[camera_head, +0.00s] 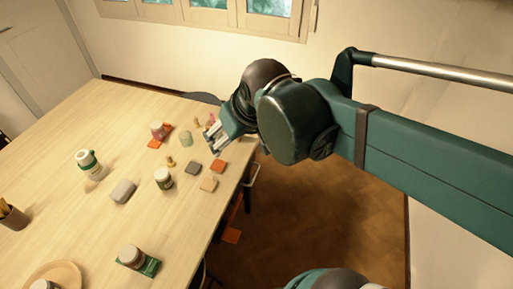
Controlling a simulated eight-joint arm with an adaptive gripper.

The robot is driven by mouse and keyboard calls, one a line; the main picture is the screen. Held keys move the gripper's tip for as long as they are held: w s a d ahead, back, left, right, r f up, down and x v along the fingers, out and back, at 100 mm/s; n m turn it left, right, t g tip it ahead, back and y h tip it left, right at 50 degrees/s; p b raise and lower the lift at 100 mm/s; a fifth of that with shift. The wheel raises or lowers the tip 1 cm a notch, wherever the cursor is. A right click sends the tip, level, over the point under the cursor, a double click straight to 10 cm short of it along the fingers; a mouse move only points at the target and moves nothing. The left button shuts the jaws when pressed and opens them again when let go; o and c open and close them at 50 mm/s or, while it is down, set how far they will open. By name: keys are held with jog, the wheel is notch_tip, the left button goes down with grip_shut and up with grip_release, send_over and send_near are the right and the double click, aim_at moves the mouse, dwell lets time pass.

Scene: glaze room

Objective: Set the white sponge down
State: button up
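My gripper (213,137) is at the end of my green arm, over the far right edge of the table, its fingers pointing down and left. Its fingers look small and pale here. I cannot tell whether they are open or shut, or whether they hold anything. A pale grey-white block (123,191), which may be the white sponge, lies on the table (75,235) left of my gripper and well apart from it. I see no other clearly white sponge.
Small coloured tiles (208,184), a lidded jar (163,179), a greenish glass (186,139) and small pegs stand near my gripper. A white-green bottle (88,162) is further left. A jar on a green box (135,258) and a round wooden plate (58,275) are nearer. Bare table lies between.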

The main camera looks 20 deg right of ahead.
jog(key=s+d+f+m+t, duration=0.1)
jog(key=s+d, duration=0.3)
jog(key=s, duration=0.1)
jog(key=shift+s+f+h, duration=0.2)
jog(key=shift+f+h, duration=0.1)
jog(key=shift+f, duration=0.1)
jog(key=shift+f, duration=0.1)
notch_tip(320, 180, down, 9)
jog(key=b, duration=0.9)
jog(key=shift+f, duration=0.15)
dwell(0.7)
